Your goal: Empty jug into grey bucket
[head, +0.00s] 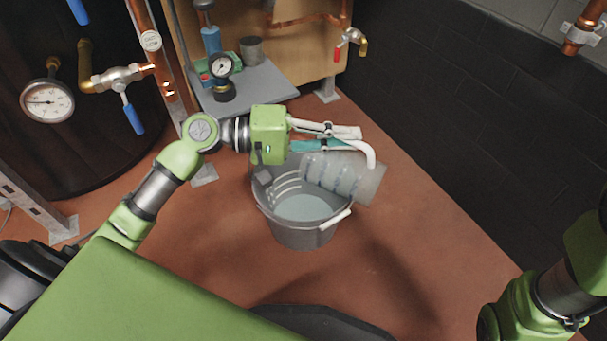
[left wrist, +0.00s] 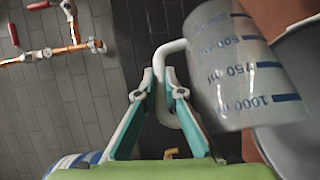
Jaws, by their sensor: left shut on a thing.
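The clear jug (head: 345,177) with blue volume marks lies tipped on its side above the grey bucket (head: 300,238), its mouth end toward the bucket. In the left wrist view the jug (left wrist: 240,75) shows its marks up to 1000 ml, and part of the bucket (left wrist: 303,75) is at the right edge. The bucket stands upright on the floor with pale liquid inside. My left gripper (head: 357,143) is shut on the jug's white handle (left wrist: 163,60), over the bucket's far rim. Whether liquid remains in the jug I cannot tell. My right gripper is out of view.
A grey platform (head: 250,90) with a gauge and pump parts stands behind the bucket. A dark tank with a gauge (head: 47,101) and blue-handled valves is at the left. A black brick wall (head: 480,110) runs along the right. Reddish floor (head: 430,235) is clear right of the bucket.

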